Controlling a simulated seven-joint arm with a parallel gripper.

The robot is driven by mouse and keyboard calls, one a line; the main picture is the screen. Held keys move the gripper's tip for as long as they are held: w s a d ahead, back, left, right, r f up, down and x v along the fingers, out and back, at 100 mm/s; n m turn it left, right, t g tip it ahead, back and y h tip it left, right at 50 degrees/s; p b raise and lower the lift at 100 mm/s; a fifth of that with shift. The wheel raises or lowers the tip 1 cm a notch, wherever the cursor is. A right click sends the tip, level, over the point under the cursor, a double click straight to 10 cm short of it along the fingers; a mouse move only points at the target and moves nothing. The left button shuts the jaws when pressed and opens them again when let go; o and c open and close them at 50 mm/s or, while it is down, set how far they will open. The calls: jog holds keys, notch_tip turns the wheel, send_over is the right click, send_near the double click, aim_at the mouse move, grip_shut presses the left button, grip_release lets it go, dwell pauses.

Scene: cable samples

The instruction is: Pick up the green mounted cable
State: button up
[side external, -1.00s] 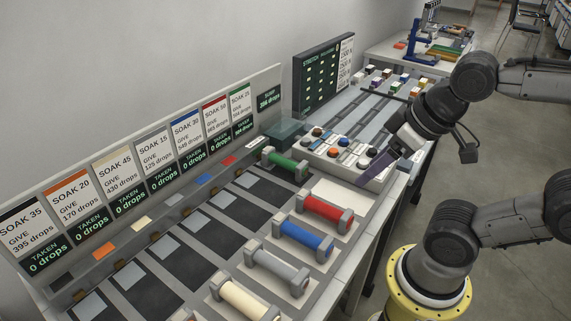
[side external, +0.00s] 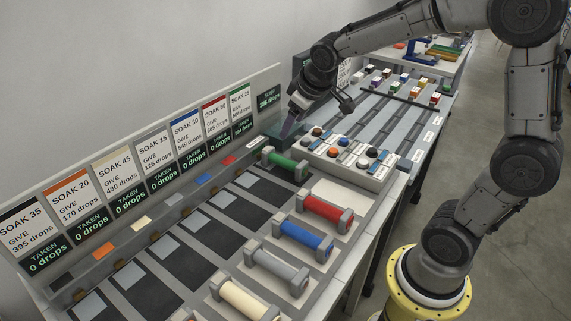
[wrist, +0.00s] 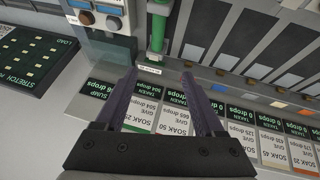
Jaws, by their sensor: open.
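The green mounted cable (side external: 286,162) is a green cylinder between two grey end blocks. It lies at the far end of the bench, beside the button box. In the wrist view the green cable (wrist: 158,34) shows at the top, beyond the fingertips and roughly in line with the gap between them. My gripper (side external: 289,126) is above the back of the bench, near the sign panel and the glassy box. In the wrist view my gripper (wrist: 161,74) is open, with nothing between its purple fingers. It is apart from the green cable.
Red (side external: 327,210), blue (side external: 303,238), grey (side external: 276,270) and cream (side external: 244,300) mounted cables lie along the front row. The button box (side external: 350,160) stands right of the green cable. The sign panel (side external: 160,165) rises along the back. Dark plates (side external: 215,220) lie bare.

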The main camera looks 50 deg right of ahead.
send_over(286, 161)
jog(key=s+a, duration=0.1)
jog(key=s, duration=0.1)
jog(key=shift+g, duration=0.4)
notch_tip(286, 161, down, 10)
jog(key=shift+a+f, duration=0.1)
jog(key=shift+f, duration=0.05)
jog(key=shift+s+x, duration=0.2)
jog(key=shift+x, duration=2.8)
grip_shut()
